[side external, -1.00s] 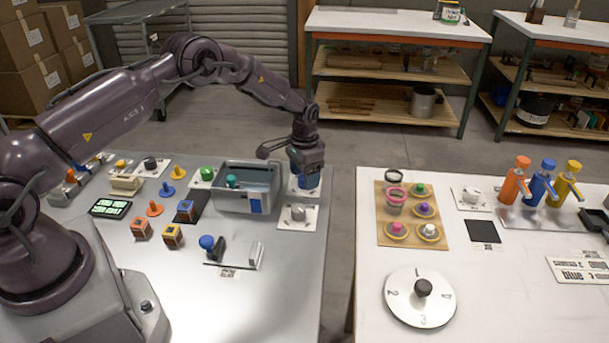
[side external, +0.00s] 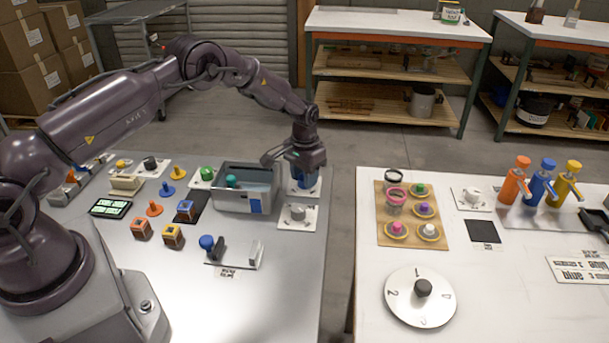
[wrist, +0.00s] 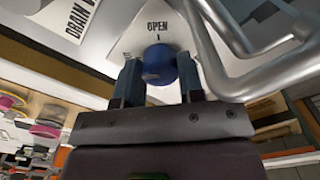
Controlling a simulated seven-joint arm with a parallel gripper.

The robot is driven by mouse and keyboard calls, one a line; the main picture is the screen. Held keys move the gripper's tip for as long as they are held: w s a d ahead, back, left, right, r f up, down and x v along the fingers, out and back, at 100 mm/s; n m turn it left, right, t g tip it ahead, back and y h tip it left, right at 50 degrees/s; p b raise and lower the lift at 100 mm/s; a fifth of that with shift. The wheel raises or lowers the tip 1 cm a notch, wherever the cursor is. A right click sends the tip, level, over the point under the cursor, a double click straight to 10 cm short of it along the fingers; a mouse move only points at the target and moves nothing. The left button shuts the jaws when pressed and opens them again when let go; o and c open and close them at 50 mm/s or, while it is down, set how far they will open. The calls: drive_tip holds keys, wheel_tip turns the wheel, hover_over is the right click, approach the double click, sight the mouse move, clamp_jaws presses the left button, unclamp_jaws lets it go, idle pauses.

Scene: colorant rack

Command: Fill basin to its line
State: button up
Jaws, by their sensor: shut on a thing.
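The basin (side external: 232,204) is a grey rectangular tank on the left table, with a blue-white panel on its front. Bluish liquid (side external: 255,180) shows inside; I cannot read its level against a line. A teal knob (side external: 232,181) stands at its left inside. A blue knob (side external: 303,182) is on a white plate to the basin's right. My gripper (side external: 305,172) points down over this knob and is shut on it.
A grey knob on a white plate (side external: 298,213) stands just in front of my gripper. Small blocks and a blue-knobbed lever (side external: 207,243) are nearby. A gap separates this table from the right one, which holds a dial (side external: 408,307) and several coloured bottles (side external: 541,188).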

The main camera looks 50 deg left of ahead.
drive_tip(key=shift+n, duration=0.5)
drive_tip(key=o, duration=0.9)
drive_tip(key=shift+r, duration=0.15)
wheel_tip(320, 180, up, 13)
drive_tip(key=shift+f, duration=0.1)
